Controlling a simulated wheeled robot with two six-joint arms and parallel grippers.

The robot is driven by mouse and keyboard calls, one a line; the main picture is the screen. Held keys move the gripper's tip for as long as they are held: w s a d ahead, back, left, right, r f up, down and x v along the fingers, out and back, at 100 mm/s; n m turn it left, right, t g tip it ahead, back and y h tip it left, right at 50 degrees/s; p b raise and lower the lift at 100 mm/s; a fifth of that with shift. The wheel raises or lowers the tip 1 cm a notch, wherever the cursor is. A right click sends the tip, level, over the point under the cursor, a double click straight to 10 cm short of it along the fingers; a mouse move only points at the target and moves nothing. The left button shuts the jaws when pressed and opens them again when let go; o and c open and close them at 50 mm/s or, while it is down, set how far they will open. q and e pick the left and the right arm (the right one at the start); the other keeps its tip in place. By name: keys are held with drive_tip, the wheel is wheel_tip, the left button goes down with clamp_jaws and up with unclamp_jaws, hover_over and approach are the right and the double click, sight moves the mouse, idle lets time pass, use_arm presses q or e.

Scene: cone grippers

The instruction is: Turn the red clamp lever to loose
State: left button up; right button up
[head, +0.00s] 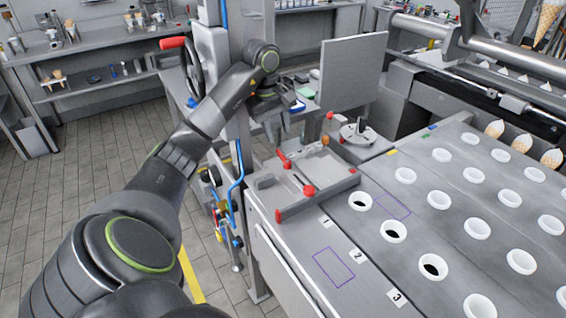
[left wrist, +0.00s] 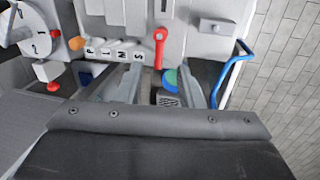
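The red clamp lever (left wrist: 159,48) shows in the left wrist view at the top middle, its long side running up and down the picture against a grey plate. A red lever (head: 284,160) at the left back of the grey fixture in the head view looks like the same one. My left gripper (left wrist: 160,72) has its two grey fingers apart, with the lever's lower end just beyond and between the tips; I see no contact. My right gripper is not in view.
A row of lettered white keys (left wrist: 113,48) and an orange knob (left wrist: 77,43) lie left of the lever. A numbered dial (left wrist: 33,38) is farther left. A blue pipe (left wrist: 232,72) is at the right. A grey upright panel (head: 348,72) stands near my arm.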

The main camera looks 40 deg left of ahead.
sight(284, 159)
use_arm(q)
drive_tip(key=f+b, duration=0.1)
drive_tip(key=f, duration=0.1)
drive_tip(key=f+b, duration=0.2)
drive_tip(key=w+f+b, duration=0.1)
drive_tip(key=f+b, duration=0.1)
drive_tip(key=f, duration=0.1)
drive_tip(key=shift+w+d, duration=0.1)
drive_tip(key=shift+d, duration=0.1)
drive_tip(key=shift+w+f+b, duration=0.2)
drive_tip(key=shift+f+b, duration=0.45)
drive_tip(key=shift+f, duration=0.2)
clamp_jaws()
